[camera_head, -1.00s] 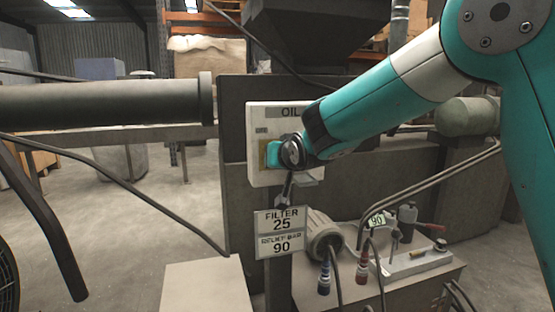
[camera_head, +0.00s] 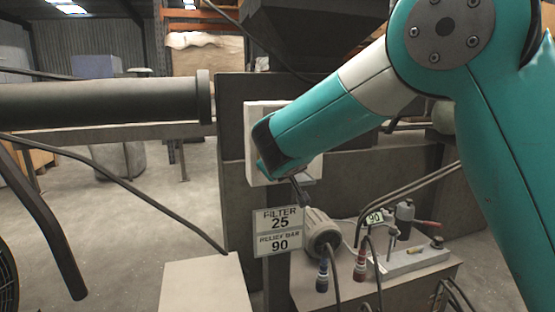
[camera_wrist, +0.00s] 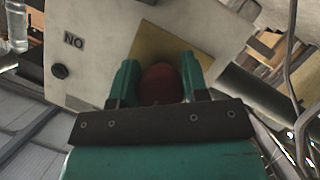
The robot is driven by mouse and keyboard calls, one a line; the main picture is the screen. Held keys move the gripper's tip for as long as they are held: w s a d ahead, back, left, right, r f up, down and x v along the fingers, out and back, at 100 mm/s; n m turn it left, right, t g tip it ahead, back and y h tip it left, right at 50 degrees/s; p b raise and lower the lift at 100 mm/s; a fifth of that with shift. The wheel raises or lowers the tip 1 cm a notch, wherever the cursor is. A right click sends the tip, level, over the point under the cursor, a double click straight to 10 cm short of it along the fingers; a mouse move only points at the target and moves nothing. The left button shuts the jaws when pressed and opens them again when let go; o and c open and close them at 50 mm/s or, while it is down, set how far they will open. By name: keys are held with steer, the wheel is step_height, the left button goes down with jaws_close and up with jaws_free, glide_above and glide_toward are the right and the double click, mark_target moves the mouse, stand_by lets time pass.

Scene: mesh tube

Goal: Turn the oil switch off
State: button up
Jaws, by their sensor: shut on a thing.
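The oil switch's pale box (camera_head: 252,120) stands in the middle of the head view, with its front mostly hidden behind my arm. In the wrist view its front plate (camera_wrist: 95,22) shows a label that appears as "NO", a small black button and a yellow patch (camera_wrist: 150,45). A dark red rounded knob (camera_wrist: 161,82) sits in front of the yellow patch. My gripper (camera_wrist: 158,70) has its two teal fingers on either side of the knob and is shut on it.
A filter and relief sign (camera_head: 278,231) hangs below the box. A motor (camera_head: 320,232), hoses and a hand valve (camera_head: 403,222) are at the lower right. A thick grey pipe (camera_head: 100,104) runs in from the left. A pale block (camera_head: 205,283) stands at the bottom.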

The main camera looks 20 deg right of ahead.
stand_by(0.5)
steer(key=o, duration=0.9)
steer(key=v, duration=1.7)
steer(key=shift+s+a, duration=0.2)
